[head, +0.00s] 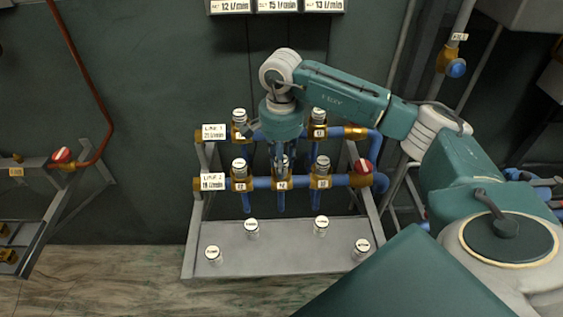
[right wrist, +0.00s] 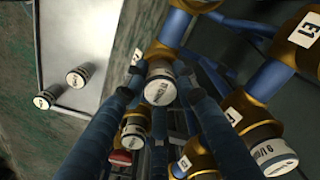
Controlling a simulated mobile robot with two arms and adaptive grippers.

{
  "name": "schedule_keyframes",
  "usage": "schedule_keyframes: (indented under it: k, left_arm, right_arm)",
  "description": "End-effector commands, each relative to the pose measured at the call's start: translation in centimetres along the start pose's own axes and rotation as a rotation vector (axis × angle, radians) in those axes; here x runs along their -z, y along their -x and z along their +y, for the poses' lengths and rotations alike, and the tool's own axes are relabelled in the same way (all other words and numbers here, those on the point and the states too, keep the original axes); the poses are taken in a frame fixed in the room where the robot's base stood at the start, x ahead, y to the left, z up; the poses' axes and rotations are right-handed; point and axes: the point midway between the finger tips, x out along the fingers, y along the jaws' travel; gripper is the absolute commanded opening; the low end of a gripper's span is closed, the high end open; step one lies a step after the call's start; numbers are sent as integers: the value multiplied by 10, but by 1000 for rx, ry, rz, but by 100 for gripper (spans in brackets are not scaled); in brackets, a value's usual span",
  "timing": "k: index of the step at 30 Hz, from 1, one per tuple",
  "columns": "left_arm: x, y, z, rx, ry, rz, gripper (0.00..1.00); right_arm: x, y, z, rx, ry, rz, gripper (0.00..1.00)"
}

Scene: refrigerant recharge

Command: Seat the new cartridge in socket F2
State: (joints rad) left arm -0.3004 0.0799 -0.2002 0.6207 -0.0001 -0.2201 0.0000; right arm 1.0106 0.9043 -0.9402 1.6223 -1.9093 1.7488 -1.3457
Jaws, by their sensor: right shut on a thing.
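My right gripper (head: 283,165) reaches down over the middle fitting (head: 283,182) of the lower pipe row, between two capped neighbours. In the right wrist view, its two dark fingers (right wrist: 163,88) are shut on a short cartridge (right wrist: 160,91) with a pale, labelled end. An orange fitting lies right behind the cartridge. The middle fitting's label is too small to read surely; its place between the outer two fits F2. The fingers hide most of the cartridge in the head view, so I cannot tell how deep it sits. My left gripper is out of view.
Capped cartridges stand left (head: 239,168) and right (head: 321,165) of the gripper, with the upper row (head: 319,116) close behind. Several loose cartridges (head: 252,228) stand on the grey tray (head: 285,262) below. A red valve handle (head: 364,166) is at the right end.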

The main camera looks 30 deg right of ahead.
Motion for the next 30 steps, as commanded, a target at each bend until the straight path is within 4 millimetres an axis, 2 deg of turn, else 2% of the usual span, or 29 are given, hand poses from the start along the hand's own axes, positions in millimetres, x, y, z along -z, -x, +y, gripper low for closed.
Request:
schedule_keyframes:
  k: [12,20,21,24,30]
  left_arm:
    - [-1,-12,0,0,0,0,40]
    - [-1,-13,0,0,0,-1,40]
    - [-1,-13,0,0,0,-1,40]
    - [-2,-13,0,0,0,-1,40]
    - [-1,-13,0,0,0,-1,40]
  right_arm:
    - [-1,-17,2,-6,0,-1,0]
    - [-2,-20,2,-9,0,-4,0]
    - [-2,-20,2,-9,0,-4,30]
    - [-2,-20,2,-8,0,-5,50]
    - [-3,-19,2,-9,2,-5,50]
